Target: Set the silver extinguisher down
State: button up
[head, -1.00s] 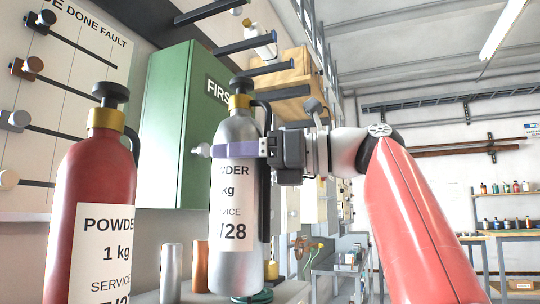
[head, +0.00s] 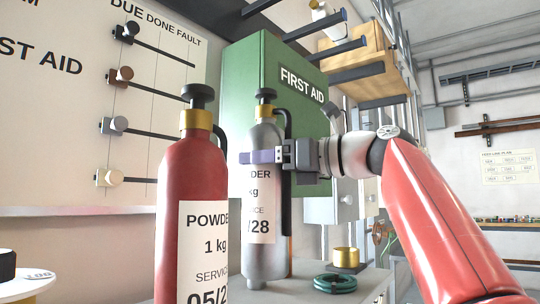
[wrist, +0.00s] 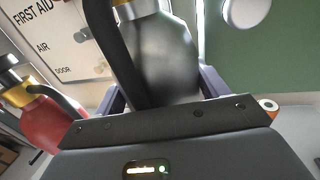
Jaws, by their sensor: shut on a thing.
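The silver extinguisher (head: 264,205) stands upright in the middle of the head view, with a white label, a brass collar and a black valve and hose. My gripper (head: 262,157) reaches in from the right and is shut around its upper body. In the wrist view the silver body (wrist: 160,60) lies between my two fingers (wrist: 165,90).
A red extinguisher (head: 192,215) stands in front on the left, near the silver one. A green first aid cabinet (head: 275,75) is behind. A coiled green cable (head: 335,283) and a brass cylinder (head: 346,258) are to the right on the bench.

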jog(key=shift+s+f, duration=0.15)
jog(key=shift+f, duration=2.05)
jog(key=shift+a+f, duration=0.15)
jog(key=shift+f, duration=0.45)
jog(key=o, duration=2)
jog(key=shift+w+f, duration=0.15)
jog(key=shift+w, duration=0.05)
jog(key=shift+o, duration=0.2)
send_near(266, 193)
jog(key=w+d, duration=0.1)
jog(key=w, duration=0.2)
jog(key=shift+d+b, duration=0.3)
jog(key=shift+d, duration=0.05)
